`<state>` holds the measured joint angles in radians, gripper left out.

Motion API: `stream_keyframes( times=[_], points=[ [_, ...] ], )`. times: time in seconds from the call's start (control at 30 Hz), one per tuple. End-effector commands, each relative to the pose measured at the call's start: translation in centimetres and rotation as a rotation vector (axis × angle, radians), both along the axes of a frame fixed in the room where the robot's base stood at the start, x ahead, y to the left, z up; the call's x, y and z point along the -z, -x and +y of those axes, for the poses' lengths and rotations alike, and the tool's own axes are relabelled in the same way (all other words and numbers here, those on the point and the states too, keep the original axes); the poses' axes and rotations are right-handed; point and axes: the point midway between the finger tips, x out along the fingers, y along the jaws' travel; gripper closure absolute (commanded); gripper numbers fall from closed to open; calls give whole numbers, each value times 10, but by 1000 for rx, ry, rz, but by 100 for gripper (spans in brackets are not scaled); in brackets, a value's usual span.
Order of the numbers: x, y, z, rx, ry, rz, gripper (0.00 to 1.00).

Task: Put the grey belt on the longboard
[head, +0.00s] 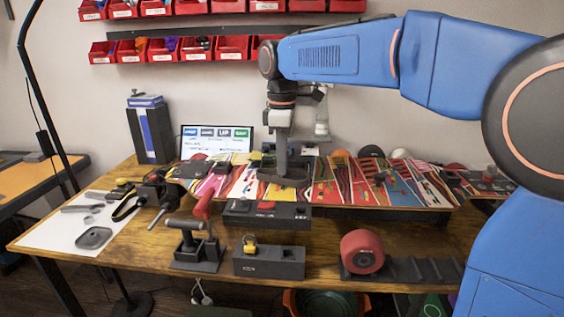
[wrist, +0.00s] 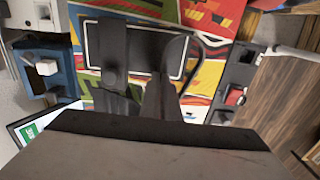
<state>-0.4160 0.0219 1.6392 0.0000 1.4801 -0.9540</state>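The longboard (head: 388,190), with a red, yellow, white and black pattern, lies across the workbench; its deck also fills much of the wrist view (wrist: 214,14). My gripper (head: 283,172) points down just above the board, left of its middle. A flat dark grey piece (head: 285,181) lies across the deck under it. In the wrist view, two dark finger-like parts of my gripper (wrist: 138,98) reach over a dark, white-edged plate (wrist: 145,30). A thin dark curved band (wrist: 197,62) shows by the right one. I cannot tell whether this is the grey belt or whether it is held.
A red wheel (head: 362,251) on a dark rack, a grey box with a yellow padlock (head: 268,262) and a red-handled tool (head: 203,206) stand in front of the board. A white sheet with small grey parts (head: 60,234) lies left. A screen (head: 216,141) stands behind.

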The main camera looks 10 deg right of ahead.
Motion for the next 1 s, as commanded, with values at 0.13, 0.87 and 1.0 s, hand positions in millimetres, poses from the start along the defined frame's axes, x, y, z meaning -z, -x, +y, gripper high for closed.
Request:
stream_keyframes(
  times=[0.13, 0.87, 1.0],
  points=[
    [3, 0, 0, 0, 0, 0, 100],
    [5, 0, 0, 0, 0, 0, 84],
    [5, 0, 0, 0, 0, 0, 84]
  ],
)
